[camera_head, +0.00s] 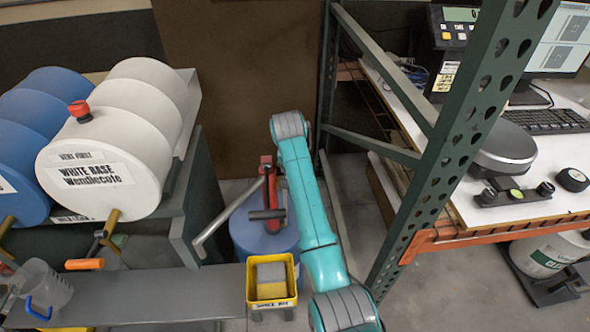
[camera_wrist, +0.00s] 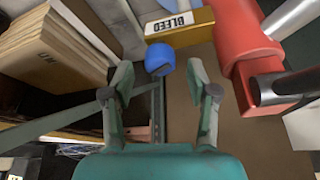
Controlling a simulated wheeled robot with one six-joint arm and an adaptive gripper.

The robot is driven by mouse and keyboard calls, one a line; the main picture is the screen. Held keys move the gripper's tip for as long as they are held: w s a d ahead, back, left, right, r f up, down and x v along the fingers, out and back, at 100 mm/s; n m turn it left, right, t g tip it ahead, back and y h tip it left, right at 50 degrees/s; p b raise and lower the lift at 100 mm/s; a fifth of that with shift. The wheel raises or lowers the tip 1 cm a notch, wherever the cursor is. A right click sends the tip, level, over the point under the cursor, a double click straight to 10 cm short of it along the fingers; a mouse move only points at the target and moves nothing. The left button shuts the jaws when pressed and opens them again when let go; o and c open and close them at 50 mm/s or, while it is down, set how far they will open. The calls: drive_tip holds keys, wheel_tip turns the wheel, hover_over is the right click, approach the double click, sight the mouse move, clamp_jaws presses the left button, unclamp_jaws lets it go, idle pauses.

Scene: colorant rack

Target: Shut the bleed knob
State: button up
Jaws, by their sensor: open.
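The blue bleed knob (camera_wrist: 160,58) shows in the wrist view, just below a yellow plate (camera_wrist: 190,23) marked "BLEED". My gripper (camera_wrist: 161,76) is open and empty, its two fingers apart on either side of the knob in the picture. The knob appears beyond the fingertips, with no visible contact; the exact gap is unclear. A red pump body (camera_wrist: 250,50) stands right of the knob. In the head view the red pump (camera_head: 269,190) rises from a blue drum (camera_head: 262,232), partly behind my teal arm. The knob and my fingertips cannot be made out there.
In the wrist view, a metal bar (camera_wrist: 288,87) crosses at right and stacked boards (camera_wrist: 52,62) stand at left. In the head view, a green rack post (camera_head: 445,150) stands right of my arm; a yellow bin (camera_head: 272,302) sits in front of the drum.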

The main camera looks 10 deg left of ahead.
drive_tip(key=v, duration=1)
drive_tip(key=shift+s+r, duration=0.2)
